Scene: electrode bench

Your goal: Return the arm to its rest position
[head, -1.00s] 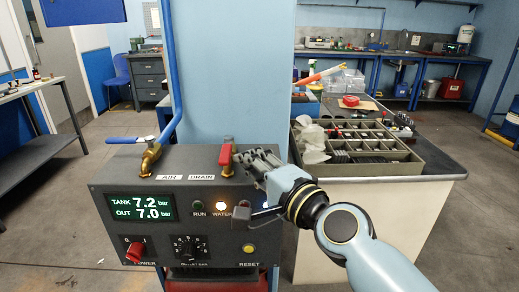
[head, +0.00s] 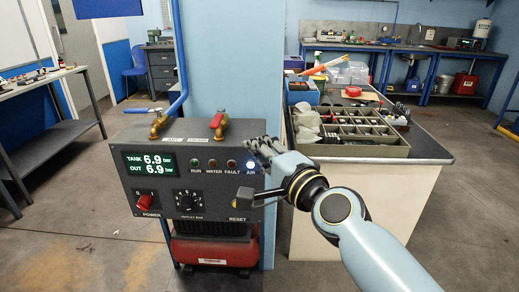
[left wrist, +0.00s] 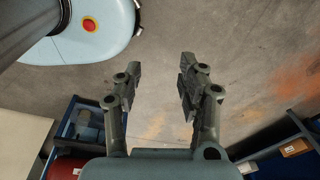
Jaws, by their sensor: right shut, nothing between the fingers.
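My right gripper (head: 262,152) is shut and empty in the head view. It stands in front of the right side of the grey control box (head: 152,205), hiding part of its face. Its pale blue arm comes in from the lower right. My left gripper (left wrist: 160,78) shows only in the left wrist view. Its two dark fingers are apart with bare floor between them, so it is open and empty.
The box carries a blue-handled valve (head: 157,124), a red-handled valve (head: 217,121), a display (head: 149,164) reading 6.9 twice and a lit blue lamp (head: 250,166). A sectioned tray (head: 375,151) sits on the bench at right. Floor at left is open.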

